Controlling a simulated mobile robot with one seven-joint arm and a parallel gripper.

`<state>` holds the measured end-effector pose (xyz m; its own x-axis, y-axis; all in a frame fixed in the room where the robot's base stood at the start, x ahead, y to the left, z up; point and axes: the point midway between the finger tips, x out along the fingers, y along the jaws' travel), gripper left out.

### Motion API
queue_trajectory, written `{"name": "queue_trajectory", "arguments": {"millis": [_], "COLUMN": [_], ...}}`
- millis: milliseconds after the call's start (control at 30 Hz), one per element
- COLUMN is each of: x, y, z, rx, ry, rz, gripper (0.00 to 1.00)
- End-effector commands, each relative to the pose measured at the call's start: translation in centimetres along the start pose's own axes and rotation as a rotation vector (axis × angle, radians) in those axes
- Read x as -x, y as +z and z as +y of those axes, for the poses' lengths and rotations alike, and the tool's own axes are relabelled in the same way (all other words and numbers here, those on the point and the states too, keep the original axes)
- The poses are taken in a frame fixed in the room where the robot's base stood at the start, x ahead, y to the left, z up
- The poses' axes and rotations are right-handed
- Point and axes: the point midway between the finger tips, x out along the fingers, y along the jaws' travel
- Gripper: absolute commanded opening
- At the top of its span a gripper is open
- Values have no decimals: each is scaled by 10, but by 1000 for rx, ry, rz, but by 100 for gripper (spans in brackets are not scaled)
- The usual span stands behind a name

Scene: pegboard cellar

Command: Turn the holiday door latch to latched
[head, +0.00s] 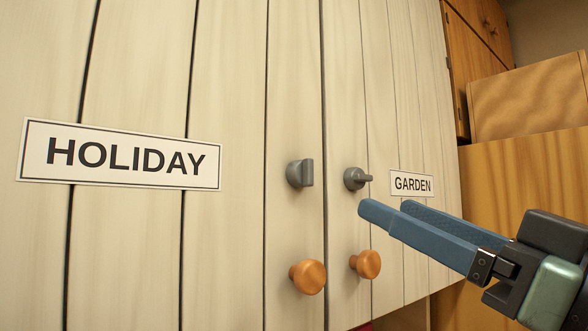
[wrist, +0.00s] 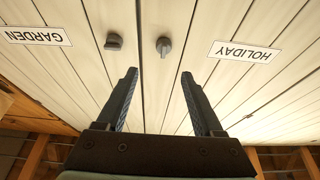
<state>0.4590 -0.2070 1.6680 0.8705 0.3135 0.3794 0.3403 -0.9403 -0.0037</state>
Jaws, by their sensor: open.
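The holiday door (head: 225,60) is pale planked wood with a HOLIDAY sign (head: 120,156). Its grey latch (head: 300,173) sits near the door's right edge, its grip standing upright. In the wrist view, which is upside down, the holiday latch (wrist: 164,46) lies just beyond the fingertips, its grip along the planks. My gripper (head: 384,207) has blue fingers and is open and empty, to the right of and below the holiday latch in the head view. In the wrist view my gripper (wrist: 158,73) has its fingers spread apart, with the latch ahead of the gap, not touching.
The garden door's grey latch (head: 356,178) is close by, its grip lying sideways, beside a GARDEN sign (head: 411,184). Round wooden knobs sit below on the holiday door (head: 308,277) and garden door (head: 366,264). A wooden cabinet (head: 530,180) stands at right.

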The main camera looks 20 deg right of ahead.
Motion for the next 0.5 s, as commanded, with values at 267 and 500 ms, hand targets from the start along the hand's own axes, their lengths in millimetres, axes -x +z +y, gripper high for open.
{"name": "queue_trajectory", "arguments": {"millis": [267, 500], "x": [-49, -98], "y": [-5, -5], "z": [-2, -2], "rx": [-4, -3], "ry": [-6, -4], "rz": [-2, -1], "gripper": [69, 69]}}
